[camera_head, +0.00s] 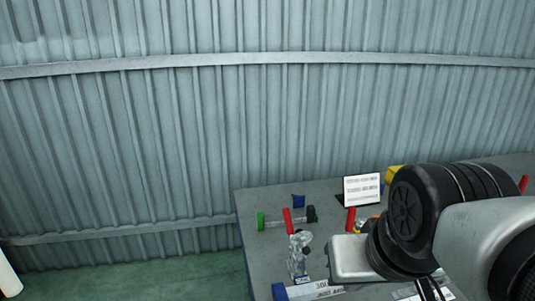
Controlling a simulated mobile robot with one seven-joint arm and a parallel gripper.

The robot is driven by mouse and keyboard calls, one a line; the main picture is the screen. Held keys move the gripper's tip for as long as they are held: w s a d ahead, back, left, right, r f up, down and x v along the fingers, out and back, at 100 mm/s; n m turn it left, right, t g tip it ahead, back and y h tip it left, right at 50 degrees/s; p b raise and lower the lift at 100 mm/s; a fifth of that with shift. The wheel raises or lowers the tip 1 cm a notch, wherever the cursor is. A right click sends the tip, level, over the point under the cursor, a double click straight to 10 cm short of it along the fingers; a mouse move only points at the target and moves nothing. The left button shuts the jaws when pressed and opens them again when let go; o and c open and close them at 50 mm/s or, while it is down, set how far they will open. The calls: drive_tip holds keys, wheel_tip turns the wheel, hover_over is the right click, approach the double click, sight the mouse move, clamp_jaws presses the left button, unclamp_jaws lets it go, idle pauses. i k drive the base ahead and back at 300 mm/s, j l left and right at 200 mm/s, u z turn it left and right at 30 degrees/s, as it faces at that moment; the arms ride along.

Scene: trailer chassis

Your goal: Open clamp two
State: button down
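A metal toggle clamp (299,256) with a red handle (288,221) stands near the left part of the grey table; the handle points up and leans slightly left. A third red handle (524,183) shows at the far right, mostly behind my arm. No label tells which one is clamp two. My arm (430,215) reaches in from the right and covers much of the table.
The grey table (257,196) stands before a corrugated wall. A green-ended cylinder (275,221), a blue block (298,201), a white sign (361,189) and a yellow object (394,173) are on it. A blue-ended labelled bar (307,291) lies at the front.

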sight(352, 211)
drive_tip(key=z, duration=0.45)
drive_tip(key=k+l, duration=0.2)
drive_tip(key=l, duration=1.05)
drive_tip(key=i+l, duration=0.15)
drive_tip(key=i, duration=0.55)
